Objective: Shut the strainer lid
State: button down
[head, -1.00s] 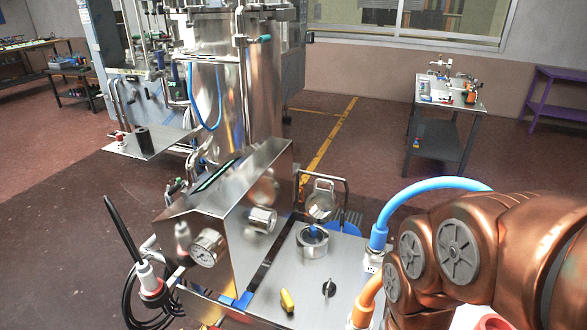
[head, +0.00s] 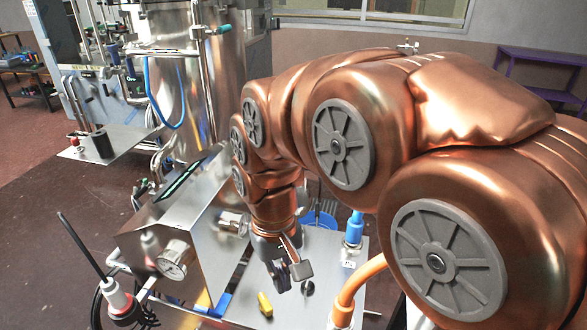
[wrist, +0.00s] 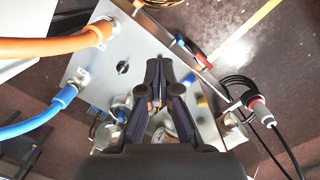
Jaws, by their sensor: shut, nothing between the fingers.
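My gripper (head: 290,272) is shut and empty above the steel top plate (head: 325,255), near a yellow handle (head: 265,304) and a black knob (head: 308,288). In the head view my arm hides the strainer and its lid. In the wrist view my gripper (wrist: 158,70) points across the plate, and the round strainer (wrist: 120,104) shows partly, left of the fingers. A round metal piece below it, seemingly the raised lid (wrist: 105,135), is beside my gripper's body. Whether they touch cannot be told.
An orange hose (head: 355,283) and a blue hose fitting (head: 355,229) rise from the plate's right side. A sloped steel housing with a pressure gauge (head: 174,257) stands left. A black cable and a red-white plug (head: 122,303) are at the far left.

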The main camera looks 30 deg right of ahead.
jog(key=w+d+r+m+p, duration=0.15)
jog(key=w+d, duration=0.25)
jog(key=w, duration=0.6)
jog(key=w+d+r+m+t+p, duration=0.1)
jog(key=w+d+r, duration=0.1)
jog(key=w+d, duration=0.5)
jog(key=w+d+r+m+p, duration=0.1)
jog(key=w+d+r+m, duration=0.1)
jog(key=w, duration=1)
jog(key=w+d+f+m+p, duration=0.1)
jog(key=w+d+f, duration=0.25)
jog(key=d, duration=0.35)
jog(key=w+d+f+m+t+h+p, duration=0.1)
jog(key=w+d+f+m, duration=0.1)
jog(key=w+d, duration=0.35)
jog(key=w+d+f+m, duration=0.1)
jog(key=w+d+f, duration=0.25)
jog(key=d, duration=0.35)
jog(key=shift+s+a+f, duration=0.2)
jog(key=shift+a+f, duration=0.1)
jog(key=shift+f, duration=1.1)
jog(key=shift+s+a+f, duration=0.15)
jog(key=shift+a+f, duration=0.2)
jog(key=shift+f, duration=1.1)
jog(key=shift+s+a+f, duration=0.2)
jog(key=shift+a+f, duration=0.1)
jog(key=shift+f, duration=1.1)
jog(key=shift+s+f, duration=0.1)
jog(key=shift+s, duration=0.05)
